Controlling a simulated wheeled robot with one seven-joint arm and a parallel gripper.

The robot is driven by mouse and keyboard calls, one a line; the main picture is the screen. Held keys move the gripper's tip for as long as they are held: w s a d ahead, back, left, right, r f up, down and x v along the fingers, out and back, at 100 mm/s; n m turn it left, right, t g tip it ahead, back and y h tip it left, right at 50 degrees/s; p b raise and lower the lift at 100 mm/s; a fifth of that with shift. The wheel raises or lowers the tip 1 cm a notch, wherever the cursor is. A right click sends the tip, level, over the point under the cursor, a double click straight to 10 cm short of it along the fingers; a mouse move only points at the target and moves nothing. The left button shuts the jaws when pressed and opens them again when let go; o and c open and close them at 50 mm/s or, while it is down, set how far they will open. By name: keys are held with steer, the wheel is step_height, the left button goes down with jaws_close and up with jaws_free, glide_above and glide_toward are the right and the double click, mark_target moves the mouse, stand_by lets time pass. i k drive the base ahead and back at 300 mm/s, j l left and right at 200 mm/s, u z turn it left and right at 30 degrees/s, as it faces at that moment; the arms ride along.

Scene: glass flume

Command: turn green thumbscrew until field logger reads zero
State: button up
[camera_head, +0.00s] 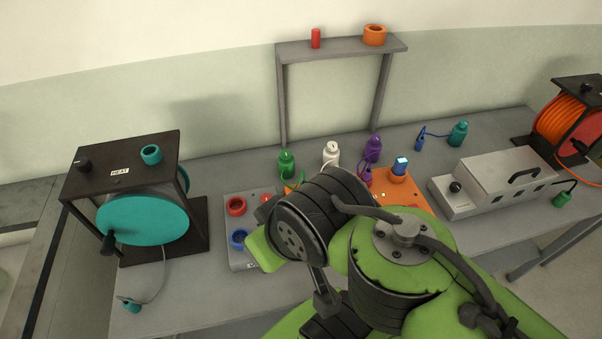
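A green bottle-shaped piece with a narrower top (286,164) stands at the back of the bench, left of a white one. I cannot tell whether it is the green thumbscrew. A small blue device with a pale lit face (401,166) sits on an orange round base right of centre. It may be the field logger, but no reading is legible. My green and black arm covers the front middle of the bench. My gripper is not visible; its fingers are hidden behind or below the arm.
A teal reel in a dark frame (76,203) stands left, with a trailing cable. A grey panel (239,260) with red and blue rings is partly behind my arm. A grey shelf frame (340,46) rises behind. A metal box (508,178) and an orange cable reel (566,122) stand right.

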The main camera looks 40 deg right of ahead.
mark_target(285, 153)
steer(key=k+l+u, duration=0.1)
steer(key=l+u, duration=0.3)
steer(key=k+l+u, duration=0.1)
steer(key=l+u, duration=0.15)
steer(key=u, duration=0.15)
